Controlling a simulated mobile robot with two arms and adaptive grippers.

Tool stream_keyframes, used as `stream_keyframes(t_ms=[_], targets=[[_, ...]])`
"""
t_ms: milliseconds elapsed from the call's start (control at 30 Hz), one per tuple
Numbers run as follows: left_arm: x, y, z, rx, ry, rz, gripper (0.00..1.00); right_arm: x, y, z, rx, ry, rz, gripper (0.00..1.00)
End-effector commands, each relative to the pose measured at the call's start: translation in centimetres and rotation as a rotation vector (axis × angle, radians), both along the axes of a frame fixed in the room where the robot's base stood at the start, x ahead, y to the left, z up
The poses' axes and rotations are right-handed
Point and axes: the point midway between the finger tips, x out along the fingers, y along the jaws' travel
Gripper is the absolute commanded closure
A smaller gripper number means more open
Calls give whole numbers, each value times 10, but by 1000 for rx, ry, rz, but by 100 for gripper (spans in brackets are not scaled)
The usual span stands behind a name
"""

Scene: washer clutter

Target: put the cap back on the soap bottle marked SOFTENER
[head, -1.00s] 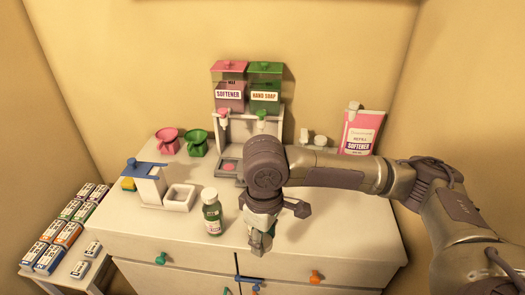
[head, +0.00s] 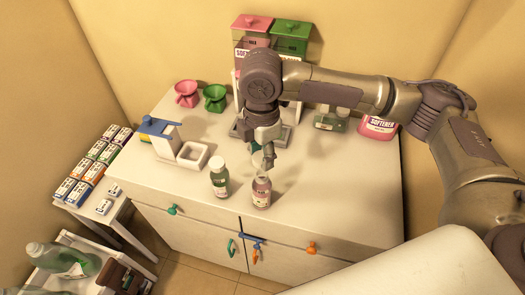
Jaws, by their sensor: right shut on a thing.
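A small pinkish bottle (head: 261,193) stands upright near the front edge of the cabinet top. Its top shows no white cap; its label is too small to read. A green bottle (head: 219,180) with a white cap stands just left of it. My right gripper (head: 265,163) is above and behind the pinkish bottle, apart from it. It is shut on a small pale thing, possibly the cap, mostly hidden by the fingers. My left gripper is not in view.
Pink and green dispensers (head: 290,38) stand at the back, partly behind my right arm. A pink refill pack (head: 377,128) is at the back right. Pink (head: 187,93) and green (head: 215,97) funnels and a white square dish (head: 193,155) are left. The right countertop is clear.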

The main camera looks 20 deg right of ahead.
Motion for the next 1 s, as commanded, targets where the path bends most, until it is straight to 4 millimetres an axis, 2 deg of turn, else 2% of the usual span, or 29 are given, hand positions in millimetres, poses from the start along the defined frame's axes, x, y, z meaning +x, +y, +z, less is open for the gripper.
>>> stream_keyframes(t_ms=[33,333,600,1000], targets=[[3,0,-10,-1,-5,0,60,0,0,-9,-1,0,-1,72],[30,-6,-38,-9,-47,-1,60,0,0,-31,-1,0,-1,72],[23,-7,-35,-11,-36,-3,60,0,0,-44,-1,2,-2,72],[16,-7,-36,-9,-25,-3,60,0,0,-46,0,0,-2,72]])
